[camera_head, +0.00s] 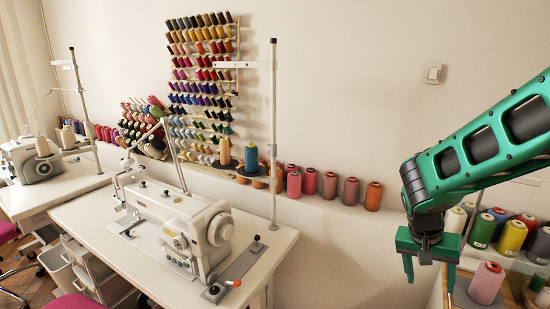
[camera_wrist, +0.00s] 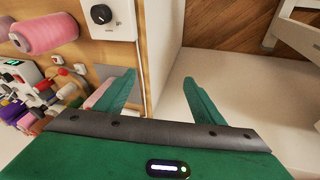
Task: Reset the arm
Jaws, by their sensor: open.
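My green gripper (camera_head: 424,272) hangs at the lower right of the head view, at the end of my raised green arm, with its fingers pointing down. In the wrist view the two green fingers of my gripper (camera_wrist: 155,95) stand wide apart with nothing between them. The gripper is open and empty. It is just left of the pink thread spool (camera_head: 487,283) in the head view. A pink spool (camera_wrist: 45,33) also shows at the upper left of the wrist view.
A white sewing machine (camera_head: 185,225) stands on a white table (camera_head: 95,230), with another machine (camera_head: 38,160) at the far left. Several spools line the wall ledge. Several spools stand on the wooden surface (camera_head: 438,292) at right.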

